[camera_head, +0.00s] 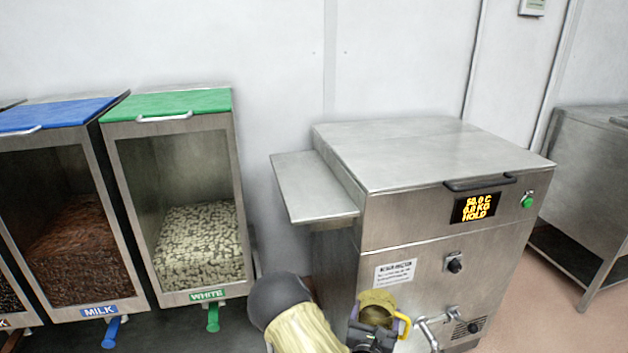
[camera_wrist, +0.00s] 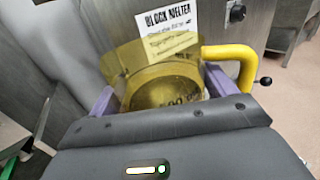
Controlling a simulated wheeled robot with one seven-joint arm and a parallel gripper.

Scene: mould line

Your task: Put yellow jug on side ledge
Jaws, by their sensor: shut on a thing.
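The yellow jug (camera_head: 378,300) is see-through with a solid yellow handle on its right. It also shows in the wrist view (camera_wrist: 165,85), upright between the purple fingers of my gripper (camera_wrist: 160,100). My gripper (camera_head: 374,325) is shut on the jug's body. In the head view, the jug is in front of the block melter (camera_head: 425,255), near its lower front. The side ledge (camera_head: 312,185) is a flat steel shelf on the melter's left side, above and left of the jug. Its top is bare.
The melter's tap (camera_head: 430,328) sticks out just right of the jug. The melter's display reads HOLD. Bins of white (camera_head: 200,250) and milk (camera_head: 75,245) pieces stand at left, with levers below. A steel table (camera_head: 590,165) stands at far right.

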